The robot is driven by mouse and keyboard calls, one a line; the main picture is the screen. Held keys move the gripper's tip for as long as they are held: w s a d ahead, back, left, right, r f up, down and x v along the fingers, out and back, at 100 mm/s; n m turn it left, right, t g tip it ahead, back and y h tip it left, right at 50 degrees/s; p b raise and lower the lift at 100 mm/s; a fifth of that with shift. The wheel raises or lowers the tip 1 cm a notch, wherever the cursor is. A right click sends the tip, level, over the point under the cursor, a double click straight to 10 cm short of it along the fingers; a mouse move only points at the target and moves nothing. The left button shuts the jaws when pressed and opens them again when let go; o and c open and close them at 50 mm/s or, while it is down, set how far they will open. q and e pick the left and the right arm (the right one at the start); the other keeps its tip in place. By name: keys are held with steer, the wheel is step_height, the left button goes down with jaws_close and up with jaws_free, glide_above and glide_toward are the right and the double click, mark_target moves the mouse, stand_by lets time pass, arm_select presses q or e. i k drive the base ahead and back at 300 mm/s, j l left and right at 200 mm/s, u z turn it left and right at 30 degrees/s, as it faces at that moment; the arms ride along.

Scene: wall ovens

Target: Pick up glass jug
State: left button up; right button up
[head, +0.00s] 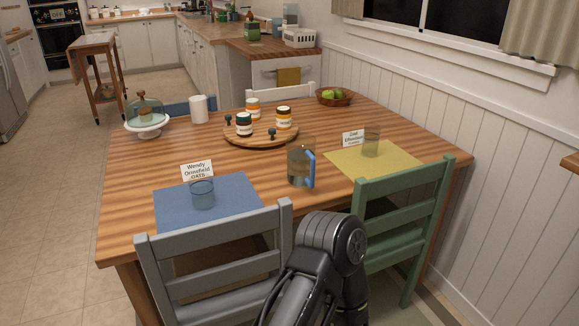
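The glass jug (298,167) stands upright on the wooden dining table (150,185), near the front middle. It is see-through and brownish in the picture, with a blue handle on its right side. Nothing is touching it. One of my dark arm links rises from the bottom edge, in front of the table and below the jug. Neither of my grippers shows in the head view.
A grey chair (215,255) and a green chair (405,205) stand at the near side. A blue mat (235,195) and a yellow mat (395,160), each with a glass, flank the jug. A wooden round tray (262,137) with jars is behind it.

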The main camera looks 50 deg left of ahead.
mark_target(302, 147)
steer(key=u, duration=1.75)
steer(key=i+l, duration=0.35)
steer(key=i, duration=0.15)
steer(key=i+l+u, duration=0.1)
steer(key=i+l, duration=0.25)
steer(key=l+u, duration=0.1)
steer(key=u, duration=0.2)
steer(key=l+u, duration=0.1)
steer(key=u, duration=0.2)
steer(key=k, duration=0.05)
